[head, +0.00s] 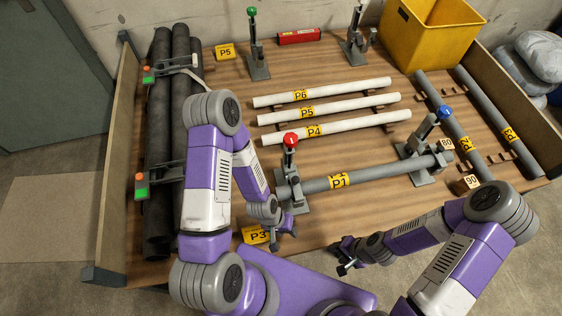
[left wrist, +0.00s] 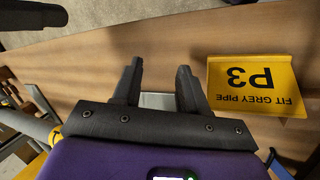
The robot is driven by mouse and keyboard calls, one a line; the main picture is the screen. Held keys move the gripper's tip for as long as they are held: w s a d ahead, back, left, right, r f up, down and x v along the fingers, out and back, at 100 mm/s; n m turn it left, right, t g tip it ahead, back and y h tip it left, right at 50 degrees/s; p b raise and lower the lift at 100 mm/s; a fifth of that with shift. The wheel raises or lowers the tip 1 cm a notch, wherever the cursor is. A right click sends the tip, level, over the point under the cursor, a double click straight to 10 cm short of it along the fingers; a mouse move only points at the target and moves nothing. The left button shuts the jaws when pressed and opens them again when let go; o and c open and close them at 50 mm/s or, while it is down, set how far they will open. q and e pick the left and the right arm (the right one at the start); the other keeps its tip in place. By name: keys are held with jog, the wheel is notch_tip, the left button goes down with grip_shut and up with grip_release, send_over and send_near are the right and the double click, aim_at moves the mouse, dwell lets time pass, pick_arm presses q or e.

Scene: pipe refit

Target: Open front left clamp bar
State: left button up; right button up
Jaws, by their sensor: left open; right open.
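The front left clamp (head: 290,185) has an upright handle with a red knob (head: 291,140). It stands at the left end of the grey pipe P1 (head: 370,174). Its lower part is close behind my left gripper, and I cannot tell how its bar lies. My left gripper (head: 288,226) is open and empty, low over the table just in front of this clamp. Its two black fingers also show apart in the left wrist view (left wrist: 157,75), left of the yellow P3 sign (left wrist: 258,88). My right gripper (head: 345,262) is open and empty near the table's front edge.
A blue-knobbed clamp (head: 418,160) stands at P1's right end. White pipes (head: 325,105) lie behind P1. Black pipes (head: 160,120) lie at the left under strap bars. Two more clamps and a yellow bin (head: 425,40) are at the back. Grey pipes (head: 500,125) lie at the right.

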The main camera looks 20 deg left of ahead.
jog(key=w+a+m+g+y+p, duration=0.1)
jog(key=a+m+g+y+p, duration=0.15)
jog(key=a+m, duration=0.2)
jog(key=m+t+y+p, duration=0.2)
jog(key=m+t+y, duration=0.4)
jog(key=m+y, duration=0.55)
send_near(296, 179)
jog(key=a, duration=0.3)
jog(key=shift+h, duration=0.3)
jog(key=a, duration=0.2)
jog(key=w+a, duration=0.1)
jog(key=a, duration=0.4)
jog(key=shift+w+r, duration=0.25)
jog(key=shift+w, duration=0.1)
jog(key=shift+c, duration=0.5)
grip_shut()
